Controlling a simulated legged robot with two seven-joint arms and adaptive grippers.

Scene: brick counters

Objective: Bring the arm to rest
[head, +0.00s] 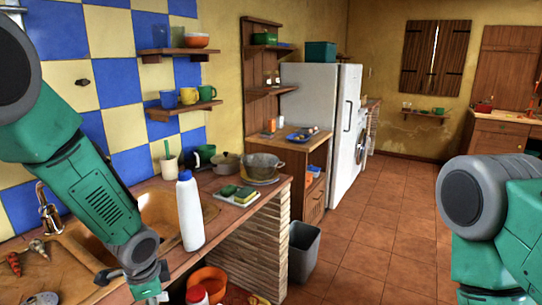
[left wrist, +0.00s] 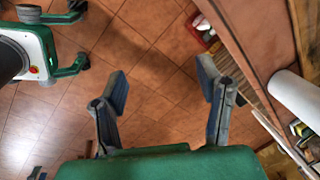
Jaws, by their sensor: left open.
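My left arm (head: 95,185), green with grey joints, comes in from the left in the head view and reaches down past the counter's front. Only the top of its gripper shows there, at the bottom edge. In the left wrist view my left gripper (left wrist: 163,82) is open, with two grey fingers spread apart and nothing between them. Tiled floor shows beyond the fingers. My right arm (head: 490,215) shows as a green and grey part at the right edge of the head view. Its gripper is out of view.
A white bottle (head: 189,212) stands on the counter near the sink (head: 150,212), close to my left arm. An orange bowl (head: 207,280) sits below the counter. A grey bin (head: 303,250) stands on the floor. The middle of the tiled floor (head: 375,235) is clear.

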